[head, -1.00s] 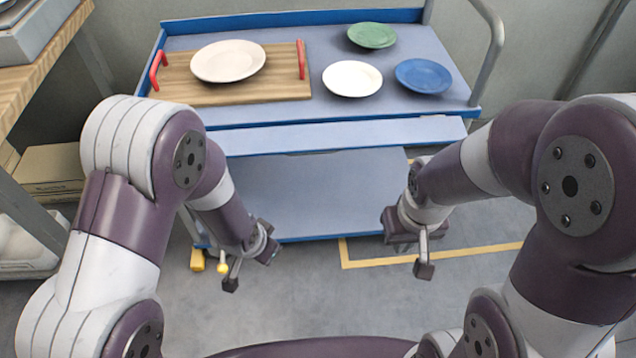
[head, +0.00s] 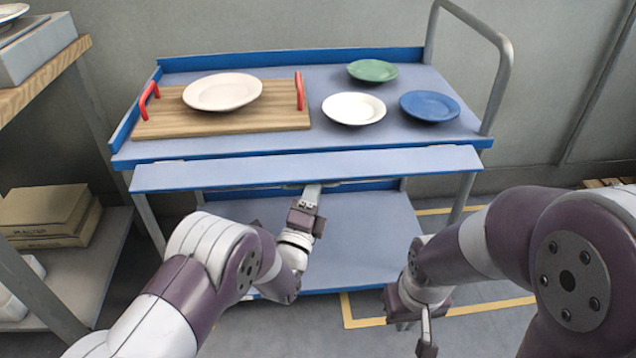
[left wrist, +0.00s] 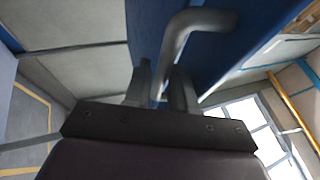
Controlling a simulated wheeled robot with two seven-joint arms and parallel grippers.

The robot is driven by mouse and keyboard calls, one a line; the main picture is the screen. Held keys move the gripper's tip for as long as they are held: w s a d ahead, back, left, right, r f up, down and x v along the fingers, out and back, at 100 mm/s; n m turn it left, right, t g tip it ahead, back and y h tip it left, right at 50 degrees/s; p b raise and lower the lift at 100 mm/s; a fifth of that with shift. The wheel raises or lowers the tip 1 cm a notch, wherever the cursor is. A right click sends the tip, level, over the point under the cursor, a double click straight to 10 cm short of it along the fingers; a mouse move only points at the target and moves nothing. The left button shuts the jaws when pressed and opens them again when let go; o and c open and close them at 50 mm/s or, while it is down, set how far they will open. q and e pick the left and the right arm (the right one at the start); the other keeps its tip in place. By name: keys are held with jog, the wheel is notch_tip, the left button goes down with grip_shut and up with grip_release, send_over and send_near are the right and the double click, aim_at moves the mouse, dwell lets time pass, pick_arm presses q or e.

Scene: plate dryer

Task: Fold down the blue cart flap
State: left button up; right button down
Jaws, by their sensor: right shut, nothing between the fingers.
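The blue cart flap (head: 400,163) sticks out along the front edge of the cart's top (head: 300,85) and looks raised, roughly level. My left gripper (head: 311,190) is under the flap's middle, pointing up toward its underside. In the left wrist view, a bent grey bar (left wrist: 176,45) runs down between the fingers of my left gripper (left wrist: 162,85). The fingers are apart, with a gap showing beside the bar. My right gripper (head: 427,340) is shut and empty, low in front of the cart's right side, away from the flap.
On the cart top are a wooden tray (head: 215,122) with red handles and a pale plate (head: 222,91), plus a white plate (head: 353,108), a green plate (head: 372,70) and a blue plate (head: 430,106). The lower shelf (head: 360,235) is bare. Shelving with boxes (head: 48,212) stands at left.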

aim_at(319, 175)
pick_arm(q)
jog(key=shift+x, duration=1.35)
grip_shut()
jog(key=shift+r, duration=0.2)
jog(key=s+r+n+g+y+p, duration=0.1)
jog(key=g+p, duration=0.1)
jog(key=p, duration=0.5)
jog(key=shift+r+y+p, duration=0.25)
jog(key=shift+y+p, duration=0.05)
jog(key=shift+y, duration=0.1)
jog(key=shift+s+f+n+g+p, duration=0.1)
jog(key=shift+n+g+p, duration=0.2)
jog(key=shift+g+p, duration=0.1)
jog(key=shift+f, duration=0.3)
